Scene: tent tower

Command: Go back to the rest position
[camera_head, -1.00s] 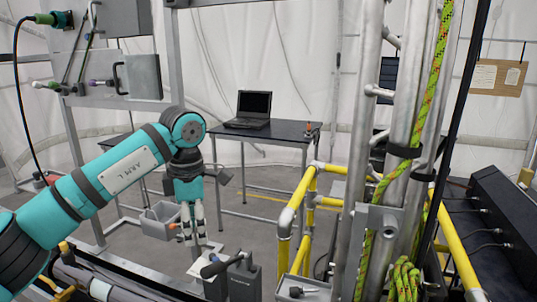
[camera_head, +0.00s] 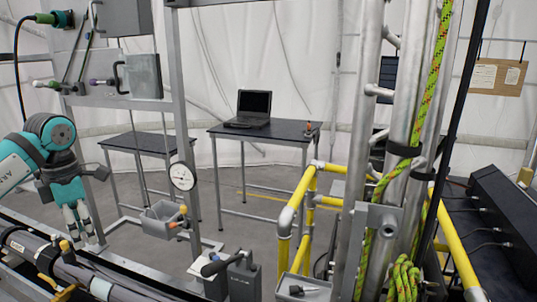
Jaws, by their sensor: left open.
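My left arm comes in from the left edge, in teal and black. Its left gripper (camera_head: 80,228) hangs fingers down at the lower left, in front of the metal frame. Its fingers are apart and I see nothing between them. My right gripper is not in view.
A metal frame post (camera_head: 183,120) carries a round gauge (camera_head: 182,177) and a grey bin (camera_head: 166,220) with orange-handled items. Pipes and hoses (camera_head: 70,265) run along the lower left. Yellow rails (camera_head: 297,205) and a laptop (camera_head: 252,107) on a dark table (camera_head: 270,132) lie to the right.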

